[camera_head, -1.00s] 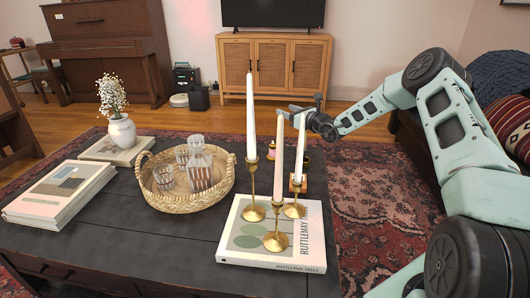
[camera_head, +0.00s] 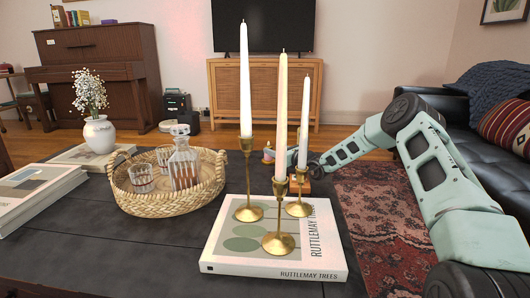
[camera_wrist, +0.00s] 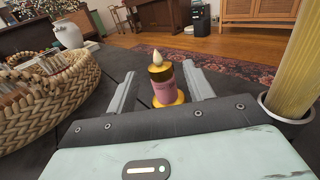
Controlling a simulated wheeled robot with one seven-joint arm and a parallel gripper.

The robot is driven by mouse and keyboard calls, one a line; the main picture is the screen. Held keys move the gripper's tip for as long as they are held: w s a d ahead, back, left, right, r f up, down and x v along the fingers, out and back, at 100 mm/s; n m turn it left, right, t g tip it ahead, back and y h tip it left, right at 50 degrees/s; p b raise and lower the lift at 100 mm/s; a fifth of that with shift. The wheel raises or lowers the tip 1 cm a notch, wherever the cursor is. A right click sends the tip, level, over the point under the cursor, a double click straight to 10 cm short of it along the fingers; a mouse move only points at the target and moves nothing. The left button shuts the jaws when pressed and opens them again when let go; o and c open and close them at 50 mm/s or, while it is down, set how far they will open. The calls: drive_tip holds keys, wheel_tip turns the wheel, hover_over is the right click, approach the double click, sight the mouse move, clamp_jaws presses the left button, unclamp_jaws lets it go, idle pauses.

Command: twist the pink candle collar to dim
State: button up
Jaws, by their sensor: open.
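The pink candle (camera_wrist: 165,91) stands upright in the wrist view, with a pale flame-shaped tip, a gold upper part and a gold base. A pink band with faint lettering circles its middle. My gripper (camera_wrist: 160,82) is open, with one finger on each side of the candle and visible gaps between. The fingers do not appear to touch it. In the head view the pink candle (camera_head: 268,154) shows small behind the tall candlesticks. My gripper's tip there is mostly hidden by the white candles.
Brass candlesticks (camera_head: 278,243) with tall white candles stand on a white book (camera_head: 315,262), close in front of my gripper. A woven tray (camera_head: 160,204) with a decanter and glasses is to the left; its rim (camera_wrist: 75,100) is near the left finger. A candle (camera_wrist: 297,70) rises at right.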

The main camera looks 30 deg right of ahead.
drive_tip(key=b+x, duration=0.2)
drive_tip(key=x, duration=0.4)
drive_tip(key=c, duration=1)
